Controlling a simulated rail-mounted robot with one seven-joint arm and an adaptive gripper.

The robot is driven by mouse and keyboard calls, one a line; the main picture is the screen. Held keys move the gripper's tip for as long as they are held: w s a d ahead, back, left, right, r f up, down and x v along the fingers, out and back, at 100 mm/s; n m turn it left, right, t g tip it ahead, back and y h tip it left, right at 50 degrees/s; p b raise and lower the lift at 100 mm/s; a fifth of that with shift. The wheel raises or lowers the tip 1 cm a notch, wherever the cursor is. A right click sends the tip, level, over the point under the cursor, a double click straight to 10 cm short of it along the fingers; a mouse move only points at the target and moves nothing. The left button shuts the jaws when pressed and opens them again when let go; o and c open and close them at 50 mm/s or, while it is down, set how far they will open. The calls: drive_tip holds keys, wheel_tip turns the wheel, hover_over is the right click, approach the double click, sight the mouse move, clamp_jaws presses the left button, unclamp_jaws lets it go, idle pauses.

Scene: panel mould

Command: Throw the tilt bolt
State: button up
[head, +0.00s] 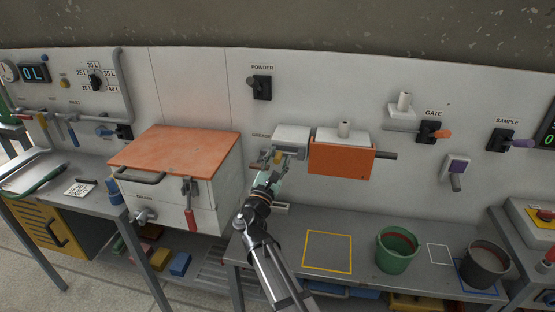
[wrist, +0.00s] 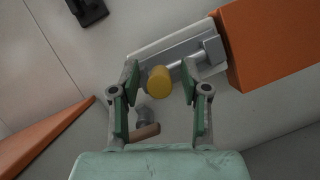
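The bolt is a silver rod in a grey bracket (wrist: 178,58) with a yellow knob (wrist: 159,81) on its near end, in the wrist view. In the head view the bracket (head: 291,137) is on the wall, just left of the orange box (head: 341,155). My gripper (wrist: 160,78) is open, with one finger on each side of the yellow knob. The knob is nearer the left finger, and a gap shows on its right. In the head view my gripper (head: 277,163) is in front of the bracket and partly hides the knob.
An orange-lidded white box (head: 175,150) stands to the left. A black POWDER switch (head: 261,87) is above. A brown-tipped lever (wrist: 145,132) sits just below the knob. A green bucket (head: 397,250) and dark bucket (head: 486,265) stand on the bench at right.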

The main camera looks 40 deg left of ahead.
clamp_jaws()
drive_tip(key=shift+d+f+b, duration=0.1)
drive_tip(key=shift+d+b, duration=0.15)
drive_tip(key=shift+b, duration=0.05)
drive_tip(key=d+b, duration=0.1)
drive_tip(key=w+d+b, duration=0.1)
drive_tip(key=d, duration=0.1)
drive_tip(key=w+d+b, duration=0.1)
drive_tip(key=shift+w+d, duration=0.15)
drive_tip(key=shift+d, duration=0.05)
drive_tip(key=shift+o, duration=0.7)
unclamp_jaws()
drive_tip(key=shift+w+d, duration=0.1)
drive_tip(key=v, duration=1.2)
